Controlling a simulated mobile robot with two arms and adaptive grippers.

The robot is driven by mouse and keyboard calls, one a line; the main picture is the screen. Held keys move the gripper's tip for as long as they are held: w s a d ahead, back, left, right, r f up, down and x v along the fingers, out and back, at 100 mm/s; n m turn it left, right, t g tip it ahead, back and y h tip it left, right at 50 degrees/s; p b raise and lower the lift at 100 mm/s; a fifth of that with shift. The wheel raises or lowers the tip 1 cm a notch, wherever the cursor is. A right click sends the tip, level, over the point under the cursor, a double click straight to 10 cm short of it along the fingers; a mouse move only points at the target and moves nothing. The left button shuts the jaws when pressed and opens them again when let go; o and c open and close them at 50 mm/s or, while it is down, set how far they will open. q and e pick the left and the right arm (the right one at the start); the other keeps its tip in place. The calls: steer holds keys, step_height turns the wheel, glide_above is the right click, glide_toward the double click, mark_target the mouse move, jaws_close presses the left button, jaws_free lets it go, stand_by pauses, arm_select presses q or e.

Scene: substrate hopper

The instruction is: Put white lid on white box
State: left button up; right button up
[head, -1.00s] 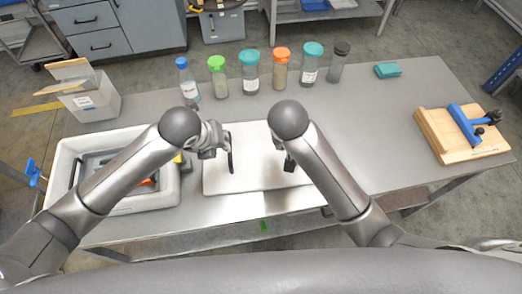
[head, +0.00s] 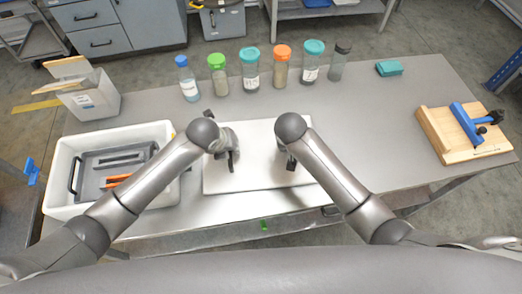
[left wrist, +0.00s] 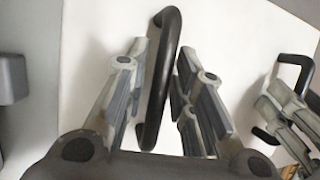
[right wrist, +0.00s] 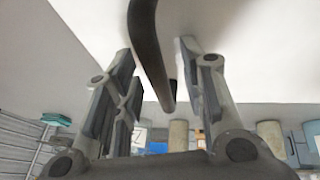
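The white lid (head: 264,172) lies flat on the grey table in front of me, with a black handle near each end. The white box (head: 57,182) stands left of it, open at the top. My left gripper (head: 231,162) is at the lid's left handle. In the left wrist view the open fingers (left wrist: 162,55) stand on either side of that black handle (left wrist: 166,75), with gaps. My right gripper (head: 290,163) is at the right handle. In the right wrist view its open fingers (right wrist: 156,58) have the black handle (right wrist: 146,40) between them.
Inside the box lie a grey tray (head: 88,182) and an orange-handled tool (head: 118,180). Several capped bottles stand along the back, including a green-capped one (head: 218,75). A wooden board with a blue clamp (head: 466,122) sits at the right. A grey-white bin (head: 92,98) stands back left.

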arm_select(q)
steer(key=c, duration=0.4)
arm_select(e)
steer(key=c, duration=0.4)
arm_select(q)
jaws_close()
arm_select(e)
jaws_close()
